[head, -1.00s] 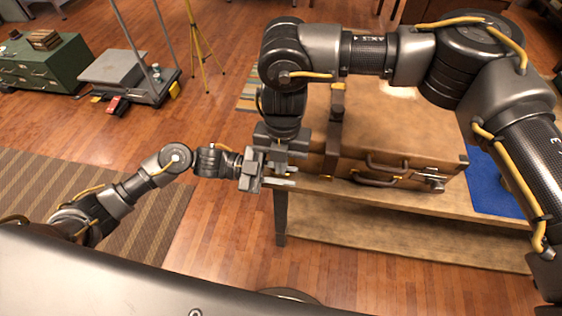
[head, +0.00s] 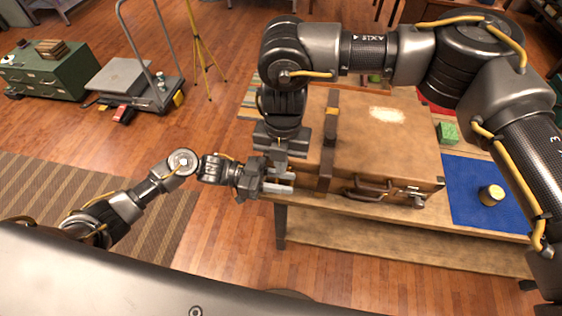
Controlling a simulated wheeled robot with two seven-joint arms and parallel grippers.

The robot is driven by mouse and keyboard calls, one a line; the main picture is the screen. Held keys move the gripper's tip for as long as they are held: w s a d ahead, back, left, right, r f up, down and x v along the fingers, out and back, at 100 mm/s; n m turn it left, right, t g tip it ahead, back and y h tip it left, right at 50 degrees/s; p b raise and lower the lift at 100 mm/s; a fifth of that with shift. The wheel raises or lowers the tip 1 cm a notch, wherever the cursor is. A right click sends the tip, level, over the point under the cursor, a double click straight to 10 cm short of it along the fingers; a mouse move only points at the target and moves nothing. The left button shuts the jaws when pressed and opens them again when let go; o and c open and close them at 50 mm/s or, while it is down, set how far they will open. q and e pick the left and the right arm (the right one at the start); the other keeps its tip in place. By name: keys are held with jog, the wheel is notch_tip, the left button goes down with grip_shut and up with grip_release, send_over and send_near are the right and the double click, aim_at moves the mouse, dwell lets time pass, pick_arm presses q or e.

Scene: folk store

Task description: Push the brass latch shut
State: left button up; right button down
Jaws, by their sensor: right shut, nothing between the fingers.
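A brown suitcase (head: 375,145) lies shut on a wooden table. A metal latch (head: 412,193) sits on the right part of its front face, right of the handle (head: 368,191); whether it is fastened is too small to tell. My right gripper (head: 279,164) points down by the suitcase's front left corner, shut and empty. My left gripper (head: 284,183) comes in from the left just below it, its pale fingers close to that same corner. Their fingers overlap in the picture, so contact and the left jaw gap are unclear. The suitcase's left front is partly hidden behind them.
A blue mat (head: 468,212) with a yellow-topped cylinder (head: 491,194) and a green block (head: 447,133) are right of the suitcase. My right arm spans above the suitcase. A cart (head: 128,76), tripod (head: 203,50) and green cabinet (head: 50,75) stand behind left.

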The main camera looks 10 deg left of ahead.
pick_arm(q)
jog(key=a+b, duration=0.3)
jog(key=a, duration=0.7)
jog(key=shift+f, duration=0.35)
